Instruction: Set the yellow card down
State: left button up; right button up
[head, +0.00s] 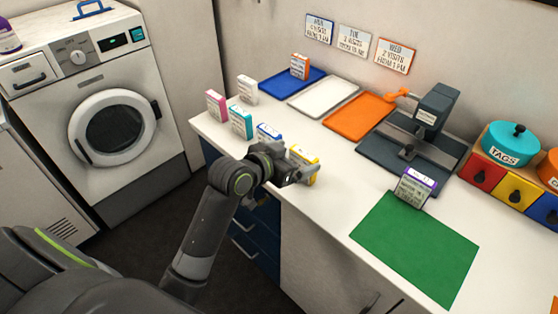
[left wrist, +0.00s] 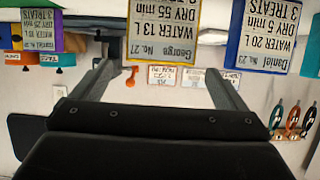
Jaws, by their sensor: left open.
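The yellow card (head: 308,158) stands upright on the white counter near its front edge, partly hidden behind my left gripper (head: 299,176). In the left wrist view the yellow card (left wrist: 164,32) appears upside down, with "George No. 27", "WATER 13 L" and "DRY 55 min" on it. There my left gripper (left wrist: 155,65) is open, with one finger on each side of the card's lower picture edge. I cannot tell how far the card lies between the fingers. My right gripper is not in view.
A blue card (head: 270,132), teal card (head: 241,122) and pink card (head: 216,104) stand left along the counter edge. A purple card (head: 414,187) stands by the green mat (head: 415,245). Blue, white (head: 324,97) and orange (head: 359,116) trays lie behind. A dark press (head: 430,115) stands right.

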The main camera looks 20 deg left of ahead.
pick_arm(q)
jog(key=v, duration=0.5)
jog(key=shift+s+a+r, duration=0.1)
jog(key=shift+s+r, duration=0.05)
jog(key=shift+s, duration=0.15)
jog(key=s+a+f+n+g+y, duration=0.25)
jog(key=s+f, duration=0.35)
jog(key=s, duration=0.3)
jog(key=s+a+f+n+g+y, duration=0.15)
jog(key=s+a+f+g, duration=0.3)
jog(key=s, duration=0.45)
jog(key=s+a+f+n+g+y, duration=0.1)
jog(key=s+a+f+g+y, duration=0.1)
jog(key=s+f, duration=0.6)
notch_tip(320, 180, down, 23)
jog(key=a+g, duration=0.1)
jog(key=a, duration=0.1)
jog(key=s+d+f+g, duration=0.1)
jog(key=s+f, duration=1.4)
jog(key=f, duration=0.1)
jog(key=shift+s+d+g, duration=0.3)
